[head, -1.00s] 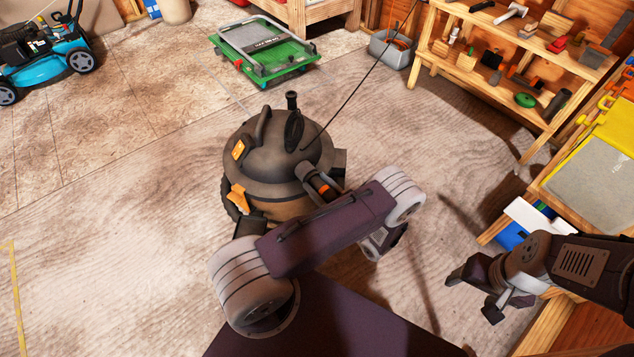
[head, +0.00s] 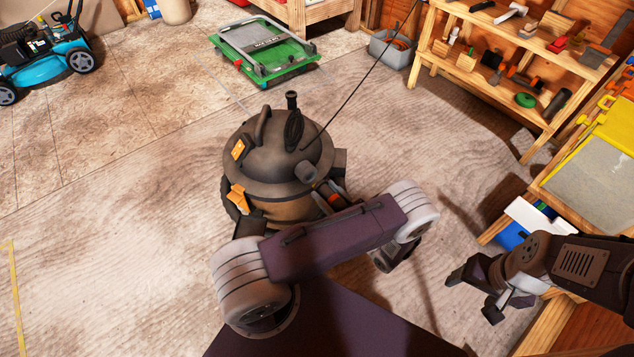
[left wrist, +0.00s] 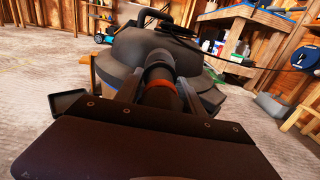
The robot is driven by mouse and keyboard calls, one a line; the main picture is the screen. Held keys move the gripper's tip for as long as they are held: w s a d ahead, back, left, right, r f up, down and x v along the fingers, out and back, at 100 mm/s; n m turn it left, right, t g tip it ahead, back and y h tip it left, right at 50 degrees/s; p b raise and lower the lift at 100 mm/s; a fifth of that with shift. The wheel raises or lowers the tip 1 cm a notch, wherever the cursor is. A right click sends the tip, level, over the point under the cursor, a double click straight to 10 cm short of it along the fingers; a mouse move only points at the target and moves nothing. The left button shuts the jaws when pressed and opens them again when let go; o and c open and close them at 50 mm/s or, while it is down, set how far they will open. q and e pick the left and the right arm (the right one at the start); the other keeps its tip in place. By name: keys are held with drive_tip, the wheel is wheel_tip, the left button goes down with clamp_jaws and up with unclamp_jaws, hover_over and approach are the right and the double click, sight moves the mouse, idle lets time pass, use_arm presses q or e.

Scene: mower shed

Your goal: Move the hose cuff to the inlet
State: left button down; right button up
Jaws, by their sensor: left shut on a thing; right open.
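The hose cuff (left wrist: 160,97), dark with an orange-red band, is between the fingers of my left gripper (left wrist: 158,92) in the left wrist view. In the head view my left gripper (head: 336,200) is partly hidden by my own arm, at the right front of the vacuum (head: 268,150). The inlet (head: 308,172) is a short grey round stub on the vacuum's side, just above and left of the gripper. The cuff appears apart from it in the head view; the wrist view lines them up, so the gap is hard to judge. My right gripper (head: 488,292) is open and empty at the right.
A wooden shelf (head: 490,75) with tools stands at back right, a workbench (head: 585,190) at right. A green platform cart (head: 262,50) and blue mower (head: 45,50) are at the back. A thin dark cable rises from the vacuum. Floor at left is clear.

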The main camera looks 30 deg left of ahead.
use_arm(q)
drive_tip(key=shift+v, duration=0.75)
drive_tip(key=shift+d+r, duration=0.1)
drive_tip(key=shift+d, duration=0.1)
wheel_tip(320, 180, up, 43)
drive_tip(key=s+d+m+t+h+p, duration=0.2)
drive_tip(key=m+t+p, duration=0.1)
drive_tip(key=p, duration=3.5)
drive_tip(key=shift+d+t+p, duration=0.2)
drive_tip(key=shift+t+p, duration=0.1)
drive_tip(key=shift+t, duration=0.3)
